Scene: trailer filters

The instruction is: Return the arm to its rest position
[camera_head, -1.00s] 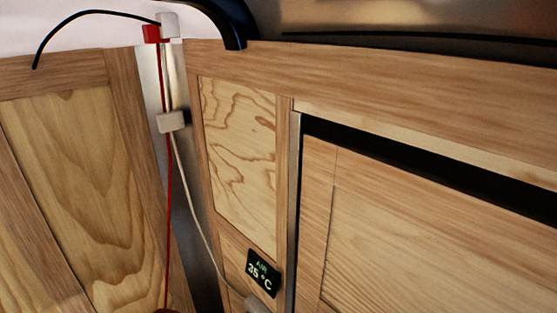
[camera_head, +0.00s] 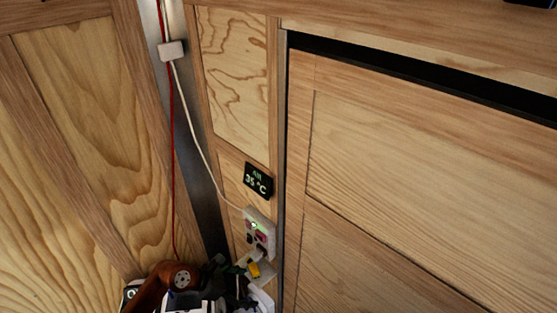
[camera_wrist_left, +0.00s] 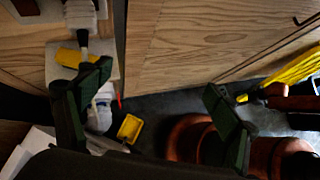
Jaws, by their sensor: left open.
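My left arm and dark left gripper (camera_head: 222,274) show at the bottom of the head view, low in the corner by the wall socket. In the left wrist view the two dark green fingers stand wide apart, and the left gripper (camera_wrist_left: 156,84) has nothing between them. The left finger overlaps the view of a small yellow object (camera_wrist_left: 76,57) on a pale plate; I cannot tell whether they touch. The yellow object (camera_head: 254,270) also shows beside the gripper in the head view. My right gripper is in neither view.
A socket box (camera_head: 259,232) with a green light is on the wall below a dark display (camera_head: 258,181) reading 35 °C. Red and white cables run down the corner. Wooden panels (camera_head: 420,190) fill the right. A yellow tray (camera_wrist_left: 130,128) lies on the dark floor.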

